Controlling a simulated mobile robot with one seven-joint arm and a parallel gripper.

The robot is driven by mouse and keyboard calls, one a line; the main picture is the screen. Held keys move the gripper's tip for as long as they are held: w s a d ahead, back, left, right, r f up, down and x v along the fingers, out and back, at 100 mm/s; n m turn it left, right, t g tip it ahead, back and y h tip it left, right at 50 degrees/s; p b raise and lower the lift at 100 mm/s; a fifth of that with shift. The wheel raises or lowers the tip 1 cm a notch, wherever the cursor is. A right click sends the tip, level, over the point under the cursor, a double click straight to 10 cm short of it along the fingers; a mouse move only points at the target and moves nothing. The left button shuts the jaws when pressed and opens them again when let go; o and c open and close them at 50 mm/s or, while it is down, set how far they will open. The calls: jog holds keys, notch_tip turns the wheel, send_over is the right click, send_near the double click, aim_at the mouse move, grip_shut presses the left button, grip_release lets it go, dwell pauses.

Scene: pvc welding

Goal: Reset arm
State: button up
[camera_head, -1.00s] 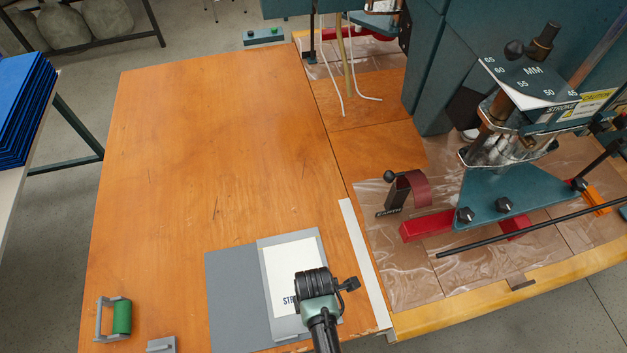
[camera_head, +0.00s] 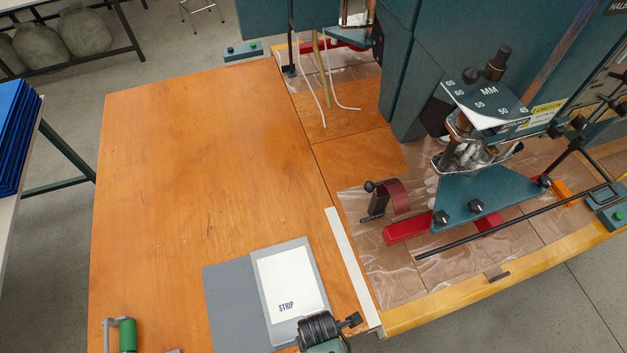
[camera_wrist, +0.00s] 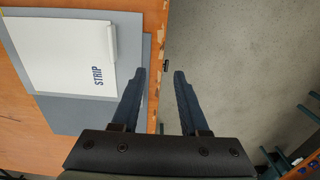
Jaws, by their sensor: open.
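My gripper (camera_wrist: 159,80) is open and empty in the wrist view. Its two dark fingers point over the table's edge, with grey floor visible beyond the right finger. In the head view only part of my arm's end shows at the bottom, near the lower corner of the STRIP sheet; the fingers cannot be made out there. The white sheet marked STRIP (camera_head: 288,280) lies on a grey mat (camera_head: 233,300) on the wooden table (camera_head: 190,170). The sheet also shows in the wrist view (camera_wrist: 60,50), left of the fingers.
A green roller (camera_head: 127,335) in a grey holder stands at the table's lower left. The teal welding machine (camera_head: 470,200) with red parts and a long black rod fills the right side. A white strip (camera_head: 352,262) lies along the table seam. The table's middle is clear.

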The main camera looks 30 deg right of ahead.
jog(key=shift+s+a+r, duration=0.15)
jog(key=shift+s+r, duration=0.1)
jog(key=shift+s, duration=0.25)
